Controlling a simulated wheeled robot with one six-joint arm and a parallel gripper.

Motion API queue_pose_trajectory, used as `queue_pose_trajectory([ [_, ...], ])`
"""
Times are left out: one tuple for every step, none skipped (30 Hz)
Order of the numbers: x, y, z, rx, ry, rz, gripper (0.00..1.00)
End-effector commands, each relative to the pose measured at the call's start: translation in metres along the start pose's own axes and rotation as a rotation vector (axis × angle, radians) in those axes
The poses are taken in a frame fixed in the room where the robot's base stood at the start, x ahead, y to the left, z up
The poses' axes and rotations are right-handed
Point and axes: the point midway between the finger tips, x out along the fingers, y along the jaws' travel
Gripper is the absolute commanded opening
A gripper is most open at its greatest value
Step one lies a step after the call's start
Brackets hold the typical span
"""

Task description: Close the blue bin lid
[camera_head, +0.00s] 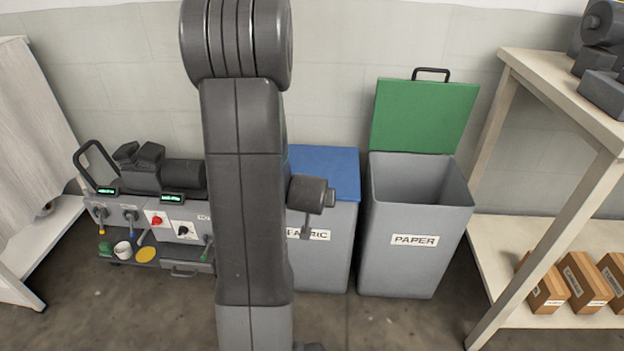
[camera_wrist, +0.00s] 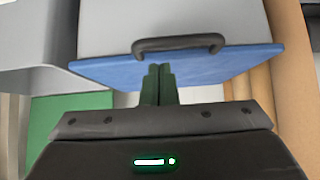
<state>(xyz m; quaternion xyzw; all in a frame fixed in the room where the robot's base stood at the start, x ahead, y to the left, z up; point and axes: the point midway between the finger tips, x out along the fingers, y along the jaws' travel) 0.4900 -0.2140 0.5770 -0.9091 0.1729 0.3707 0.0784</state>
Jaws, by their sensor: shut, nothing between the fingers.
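The blue lid (camera_head: 325,170) lies flat over the top of the grey bin labelled FABRIC (camera_head: 330,250) in the head view. It looks down on the rim, but my arm hides its left part. In the wrist view the blue lid (camera_wrist: 210,68) shows with its dark handle (camera_wrist: 180,44) along the far edge. My gripper (camera_wrist: 160,70) is shut and empty, with its fingertips over the lid, close to the handle. I cannot tell whether they touch the lid.
To the right stands an open grey bin labelled PAPER (camera_head: 415,255) with its green lid (camera_head: 424,115) raised. A wooden shelf (camera_head: 490,245) with boxes is further right. A control unit (camera_head: 155,225) is on the left. The front floor (camera_head: 400,325) is clear.

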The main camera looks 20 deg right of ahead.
Motion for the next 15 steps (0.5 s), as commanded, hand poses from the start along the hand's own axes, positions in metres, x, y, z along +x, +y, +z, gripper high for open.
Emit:
queue_pose_trajectory([
  [0.004, 0.002, 0.007, -0.001, 0.004, 0.009, 0.00],
  [0.006, 0.002, 0.010, -0.002, 0.006, 0.013, 0.00],
  [0.009, 0.003, 0.014, -0.003, 0.011, 0.017, 0.00],
  [0.011, 0.004, 0.017, -0.003, 0.012, 0.019, 0.00],
  [0.013, 0.004, 0.019, -0.003, 0.013, 0.019, 0.00],
  [0.015, 0.004, 0.022, -0.003, 0.013, 0.020, 0.00],
  [0.017, 0.004, 0.024, -0.003, 0.013, 0.020, 0.00],
  [0.018, 0.004, 0.026, -0.003, 0.012, 0.021, 0.00],
  [0.019, 0.004, 0.029, -0.003, 0.011, 0.020, 0.00],
  [0.021, 0.004, 0.030, -0.003, 0.010, 0.020, 0.00],
  [0.022, 0.004, 0.032, -0.003, 0.008, 0.020, 0.00],
  [0.023, 0.004, 0.034, -0.004, 0.005, 0.020, 0.00],
  [0.024, 0.004, 0.036, -0.003, 0.003, 0.020, 0.00],
  [0.025, 0.004, 0.038, -0.003, 0.001, 0.020, 0.00],
  [0.025, 0.004, 0.039, -0.003, -0.001, 0.020, 0.00],
])
